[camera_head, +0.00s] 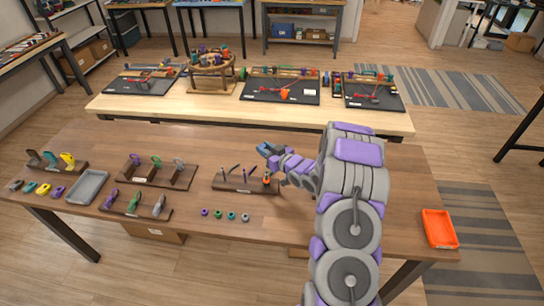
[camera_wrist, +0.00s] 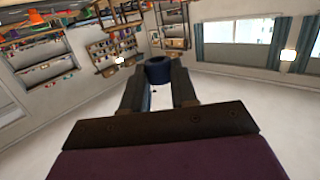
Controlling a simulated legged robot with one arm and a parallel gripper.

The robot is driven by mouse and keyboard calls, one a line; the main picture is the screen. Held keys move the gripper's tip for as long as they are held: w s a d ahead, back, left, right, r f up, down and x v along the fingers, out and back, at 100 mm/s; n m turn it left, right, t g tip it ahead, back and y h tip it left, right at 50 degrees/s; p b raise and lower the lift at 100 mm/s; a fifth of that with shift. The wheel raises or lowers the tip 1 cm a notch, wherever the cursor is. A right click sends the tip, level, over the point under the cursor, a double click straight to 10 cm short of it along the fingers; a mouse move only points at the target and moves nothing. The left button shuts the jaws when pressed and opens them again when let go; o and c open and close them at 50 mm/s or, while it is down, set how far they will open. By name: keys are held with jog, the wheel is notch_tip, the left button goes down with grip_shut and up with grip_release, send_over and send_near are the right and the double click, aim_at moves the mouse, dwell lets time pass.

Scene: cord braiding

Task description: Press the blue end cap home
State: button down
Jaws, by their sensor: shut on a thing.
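In the wrist view a dark blue end cap (camera_wrist: 159,70), a short ring with an open top, sits between the two fingertips of my gripper (camera_wrist: 158,84). The fingers are shut on it. In the head view my gripper (camera_head: 266,150) is in the air above and behind a small brown stand (camera_head: 228,187), apart from it. The stand carries several thin dark upright pieces and one orange-topped piece (camera_head: 266,179) at its right end. The cap cannot be told clearly from the fingers in the head view.
A row of small coloured caps (camera_head: 218,213) lies in front of the stand. Further left are brown racks (camera_head: 157,174) with coloured pieces and a grey tray (camera_head: 87,187). An orange tray (camera_head: 439,229) is at the far right. The table between my arm and that tray looks clear.

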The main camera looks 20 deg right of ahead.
jog(key=shift+n+y, duration=0.3)
jog(key=shift+n, duration=0.1)
jog(key=s+f, duration=0.1)
jog(key=f, duration=0.1)
jog(key=f+b, duration=0.1)
jog(key=f, duration=0.2)
jog(key=s+a+f+b, duration=0.1)
jog(key=f, duration=0.1)
jog(key=shift+s+a+f, duration=0.1)
jog(key=shift+s+f, duration=0.25)
jog(key=shift+f, duration=0.05)
jog(key=shift+d+f, duration=0.75)
jog(key=shift+d, duration=0.05)
jog(key=shift+s+f, duration=0.1)
jog(key=shift+f, duration=0.05)
jog(key=shift+a+f, duration=0.15)
jog(key=shift+a, duration=0.4)
jog(key=shift+d, duration=0.1)
jog(key=shift+d, duration=0.2)
